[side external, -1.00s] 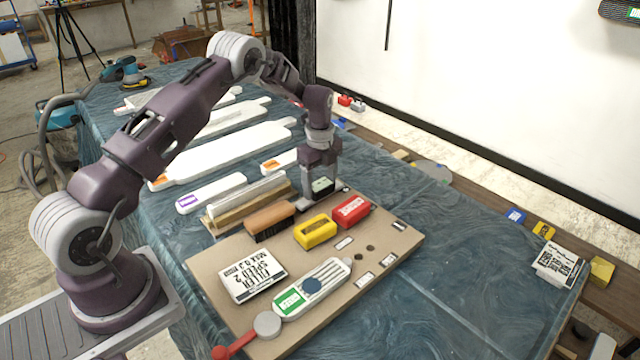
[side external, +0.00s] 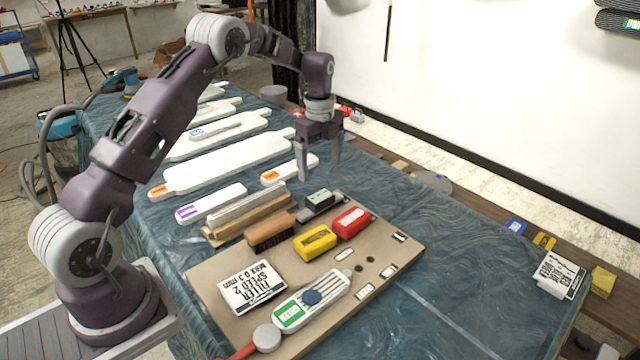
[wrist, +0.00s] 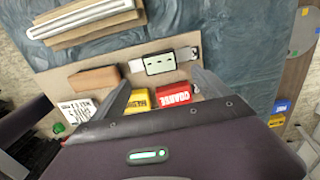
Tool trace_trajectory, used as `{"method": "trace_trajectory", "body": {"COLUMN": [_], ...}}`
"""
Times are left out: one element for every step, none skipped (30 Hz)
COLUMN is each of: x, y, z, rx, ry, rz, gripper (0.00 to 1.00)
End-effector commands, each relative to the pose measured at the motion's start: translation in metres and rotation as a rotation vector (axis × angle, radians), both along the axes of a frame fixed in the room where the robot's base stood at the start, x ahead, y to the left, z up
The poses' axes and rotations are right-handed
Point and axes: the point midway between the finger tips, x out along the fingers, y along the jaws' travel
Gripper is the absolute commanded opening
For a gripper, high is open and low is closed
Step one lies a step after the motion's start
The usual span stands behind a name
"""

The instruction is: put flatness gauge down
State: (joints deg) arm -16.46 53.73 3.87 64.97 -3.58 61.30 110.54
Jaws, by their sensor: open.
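The small dark block with a pale green face, which I take as the flatness gauge (side external: 320,197), rests at the back edge of the tan board (side external: 215,270). It also shows in the wrist view (wrist: 158,64), with a pale grey strip under or beside it. My gripper (side external: 320,178) is open and empty, its fingers pointing down. It hangs above the gauge, clear of it. In the wrist view my gripper (wrist: 160,80) has its two fingers spread, with the gauge seen beyond the gap between them.
A wooden brush (side external: 270,230), a yellow block (side external: 315,241), a red block (side external: 351,222) and a filler box (side external: 252,286) lie on the board. A striped white tool (side external: 312,300) lies in front. Long white boards (side external: 230,158) lie behind. The blue cloth at right is mostly clear.

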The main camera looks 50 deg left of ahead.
Motion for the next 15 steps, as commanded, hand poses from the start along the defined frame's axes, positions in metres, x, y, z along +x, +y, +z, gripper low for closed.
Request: {"method": "trace_trajectory", "body": {"x": [0.0, 0.0, 0.0, 0.0, 0.0, 0.0, 0.0, 0.0, -0.001, -0.002, -0.005, -0.01, -0.017, -0.026, -0.042], "y": [0.0, 0.0, 0.0, 0.0, 0.0, 0.0, 0.0, 0.0, -0.001, -0.004, -0.007, -0.015, -0.022, -0.031, -0.045], "z": [0.008, 0.012, 0.016, 0.018, 0.019, 0.02, 0.021, 0.021, 0.024, 0.03, 0.04, 0.058, 0.075, 0.095, 0.121], "rx": [0.001, 0.001, 0.001, 0.001, 0.001, 0.001, 0.001, 0.001, 0.001, 0.002, 0.004, 0.006, 0.006, 0.004, 0.0], "ry": [-0.002, -0.002, 0.0, 0.0, 0.0, 0.0, 0.001, 0.001, -0.003, -0.009, -0.018, -0.036, -0.053, -0.075, -0.104], "rz": [0.0, 0.0, 0.0, 0.0, 0.0, 0.0, 0.0, 0.001, 0.008, 0.024, 0.048, 0.098, 0.15, 0.211, 0.304], "gripper": [0.87, 0.87, 0.87, 0.87, 0.87, 0.87, 0.87, 0.87, 0.87, 0.87, 0.87, 0.87, 0.87, 0.87, 0.87]}}
